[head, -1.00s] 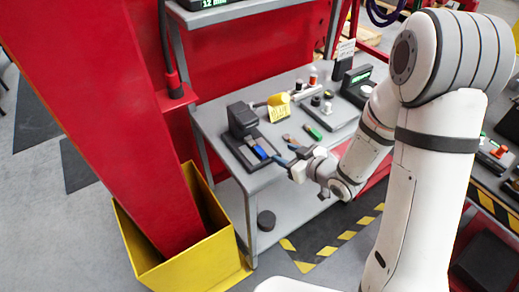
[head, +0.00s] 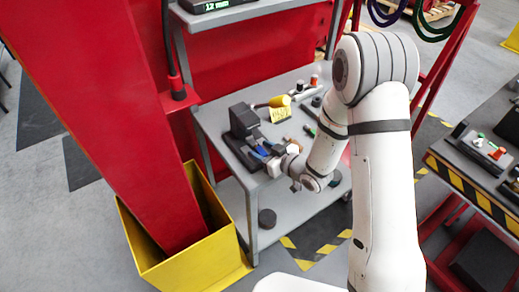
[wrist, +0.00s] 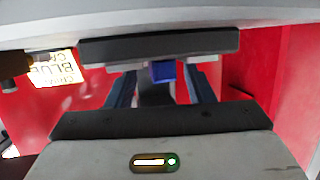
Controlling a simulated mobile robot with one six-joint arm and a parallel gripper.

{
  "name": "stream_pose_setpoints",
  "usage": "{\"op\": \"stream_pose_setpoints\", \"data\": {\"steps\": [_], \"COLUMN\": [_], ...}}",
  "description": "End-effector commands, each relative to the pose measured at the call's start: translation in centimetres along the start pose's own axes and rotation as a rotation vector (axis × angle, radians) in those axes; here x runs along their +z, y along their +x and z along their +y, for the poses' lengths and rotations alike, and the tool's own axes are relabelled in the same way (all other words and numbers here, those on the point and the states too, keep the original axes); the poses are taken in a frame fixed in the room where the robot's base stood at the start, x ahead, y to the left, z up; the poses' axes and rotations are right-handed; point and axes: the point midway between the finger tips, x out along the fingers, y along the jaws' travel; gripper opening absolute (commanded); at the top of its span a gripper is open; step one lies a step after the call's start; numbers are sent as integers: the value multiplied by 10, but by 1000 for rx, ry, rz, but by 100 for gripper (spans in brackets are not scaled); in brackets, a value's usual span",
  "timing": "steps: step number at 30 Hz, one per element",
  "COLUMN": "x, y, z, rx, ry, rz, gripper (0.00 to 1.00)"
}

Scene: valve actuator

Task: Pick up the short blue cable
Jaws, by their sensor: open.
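A small blue piece, which looks like the short blue cable (head: 261,150), lies at the front of a black holder (head: 242,122) on the grey table. My gripper (head: 270,158) is at the right of this piece, close to the holder. In the wrist view my gripper (wrist: 160,86) is open, with its two dark blue fingers apart. A blue block (wrist: 163,70) shows between and beyond the fingers; I cannot tell whether they touch it. Most of the cable is hidden. A yellow label (wrist: 55,68) in the wrist view partly reads "BLUE".
A red post (head: 105,110) in a yellow bin (head: 190,246) stands left of the table. A second bench (head: 480,165) with striped edging is at the right. A grey surface crosses the top of the wrist view.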

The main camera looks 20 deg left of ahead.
Motion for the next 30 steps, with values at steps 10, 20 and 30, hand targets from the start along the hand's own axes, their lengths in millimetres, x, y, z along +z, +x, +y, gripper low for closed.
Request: {"op": "stream_pose_setpoints", "data": {"steps": [10, 20, 30], "x": [0, 0, -1], "y": [0, 0, 0], "z": [0, -1, -2], "rx": [-1, -2, -3], "ry": [0, -1, -1], "rz": [0, 0, 0], "gripper": [27, 0, 0]}}
